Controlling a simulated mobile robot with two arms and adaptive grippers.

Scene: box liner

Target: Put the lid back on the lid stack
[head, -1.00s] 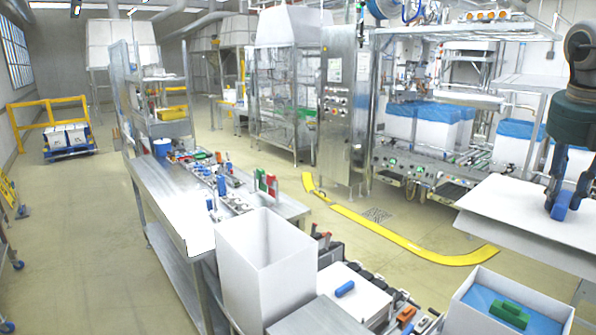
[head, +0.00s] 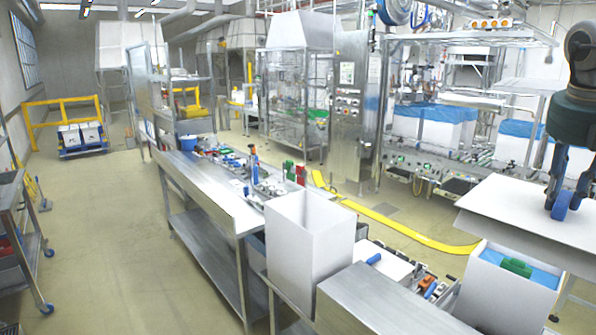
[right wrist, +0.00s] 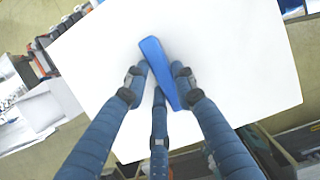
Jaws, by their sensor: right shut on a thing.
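A white lid (head: 500,212) with a blue handle (head: 562,204) hangs flat from my right gripper (head: 557,212) at the right edge of the head view. In the right wrist view the fingers (right wrist: 157,85) are closed around the blue handle (right wrist: 160,72), and the white lid (right wrist: 235,65) fills most of the picture. A white lid stack (head: 397,269), with a blue handle on its top lid, lies low in the centre right, left of and below the held lid and apart from it. My left gripper is not in view.
A tall open white box (head: 310,245) stands left of the stack. A metal surface (head: 375,305) lies in front. A white box with blue lining and a green object (head: 516,266) is below the held lid. A long metal workbench (head: 205,185) carries tools. Open floor lies left.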

